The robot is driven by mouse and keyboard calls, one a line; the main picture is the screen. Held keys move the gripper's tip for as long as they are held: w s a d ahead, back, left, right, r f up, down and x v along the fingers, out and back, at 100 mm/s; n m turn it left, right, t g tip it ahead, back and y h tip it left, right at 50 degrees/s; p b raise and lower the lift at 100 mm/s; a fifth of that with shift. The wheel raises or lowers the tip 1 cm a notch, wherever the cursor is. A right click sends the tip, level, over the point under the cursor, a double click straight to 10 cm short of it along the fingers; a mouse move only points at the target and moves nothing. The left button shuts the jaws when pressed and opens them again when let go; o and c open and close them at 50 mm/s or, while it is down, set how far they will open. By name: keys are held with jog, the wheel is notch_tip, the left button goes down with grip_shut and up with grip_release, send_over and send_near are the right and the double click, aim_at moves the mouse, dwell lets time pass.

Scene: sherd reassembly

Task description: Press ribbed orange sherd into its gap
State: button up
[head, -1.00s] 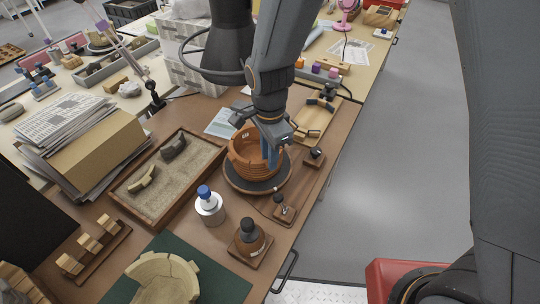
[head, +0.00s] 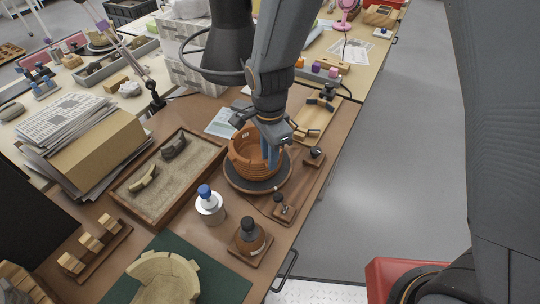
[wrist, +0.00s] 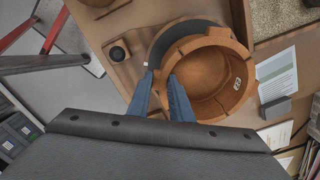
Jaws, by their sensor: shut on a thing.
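The ribbed orange pot (head: 242,161) stands upright on a round dark turntable (head: 241,185). It also shows in the wrist view (wrist: 205,75), where I look down into its open, stepped rim with a small white label inside. My gripper (head: 270,163) has blue fingers and is at the pot's right side in the head view. In the wrist view my gripper (wrist: 163,78) is at the pot's near left wall, shut on the ribbed orange sherd. The sherd is mostly hidden between the fingers and against the wall, so I cannot tell how closely it fits its gap.
A sand tray (head: 128,205) lies left of the turntable. A white jar with a blue top (head: 209,206) and a brown bottle (head: 249,240) stand in front. Small dark-knobbed wooden blocks (head: 284,208) sit at the right, near the table edge. Open floor lies beyond.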

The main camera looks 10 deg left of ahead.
jog(key=o, duration=0.9)
jog(key=shift+r+b, duration=0.7)
jog(key=shift+r, duration=3.15)
jog(key=s+d+n, duration=0.1)
jog(key=d+n, duration=0.2)
jog(key=d, duration=0.5)
jog(key=s+d+r+n, duration=0.1)
jog(key=d+n, duration=0.3)
jog(key=d, duration=0.5)
jog(key=s+d+r+n+t, duration=0.1)
jog(key=s+d+n, duration=0.1)
jog(key=d, duration=0.6)
jog(key=shift+d+n, duration=0.35)
jog(key=shift+n, duration=0.55)
